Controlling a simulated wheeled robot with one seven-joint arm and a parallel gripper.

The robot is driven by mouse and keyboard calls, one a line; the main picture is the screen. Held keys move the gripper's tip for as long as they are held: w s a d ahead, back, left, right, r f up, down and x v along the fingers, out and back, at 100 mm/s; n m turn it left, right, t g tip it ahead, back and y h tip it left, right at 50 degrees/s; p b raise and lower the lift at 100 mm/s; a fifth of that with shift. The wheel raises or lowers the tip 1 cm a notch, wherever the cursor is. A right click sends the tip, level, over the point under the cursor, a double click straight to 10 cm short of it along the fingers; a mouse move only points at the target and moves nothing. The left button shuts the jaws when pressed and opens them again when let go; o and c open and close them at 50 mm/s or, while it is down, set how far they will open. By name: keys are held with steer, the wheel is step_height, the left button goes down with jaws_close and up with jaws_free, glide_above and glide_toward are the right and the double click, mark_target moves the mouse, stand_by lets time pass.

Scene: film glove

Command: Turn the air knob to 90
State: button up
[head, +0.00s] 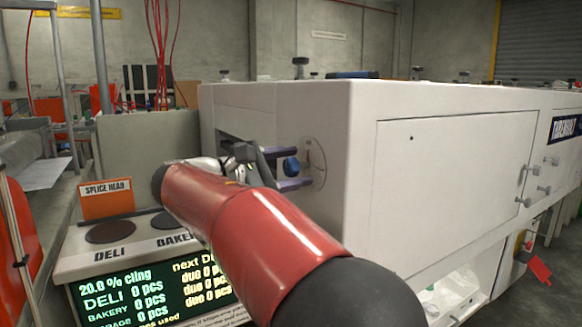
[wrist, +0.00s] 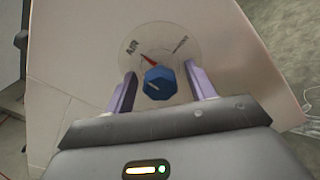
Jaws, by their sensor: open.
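The air knob (wrist: 160,83) is a blue faceted knob on a round dial plate (wrist: 150,56) marked AIR, with a red pointer mark above it. In the wrist view it lies between the two purple fingers of my gripper (wrist: 161,86), with a gap on each side. In the head view the knob (head: 291,166) shows between the fingers of my gripper (head: 289,167), in front of the dial on the white machine's end face. The gripper is open. The dial's number markings are too small to read.
The white machine (head: 440,190) fills the right side. A display screen (head: 150,295) and a splice panel with an orange sign (head: 107,198) stand at lower left. My red arm crosses the middle foreground. A rectangular opening (head: 232,143) lies left of the dial.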

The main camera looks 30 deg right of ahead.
steer(key=shift+d, duration=0.1)
steer(key=c, duration=1)
steer(key=shift+o, duration=0.2)
steer(key=m+b, duration=0.1)
steer(key=m, duration=0.1)
steer(key=m+b, duration=0.1)
steer(key=shift+f+m, duration=0.2)
steer(key=shift+m, duration=0.2)
steer(key=m+b, duration=0.4)
steer(key=m, duration=0.1)
steer(key=shift+f, duration=0.1)
steer(key=m+b, duration=0.3)
steer(key=m, duration=0.2)
steer(key=shift+m+b, duration=0.3)
steer(key=shift+m, duration=0.1)
steer(key=shift+m+b, duration=1)
steer(key=shift+m, duration=0.6)
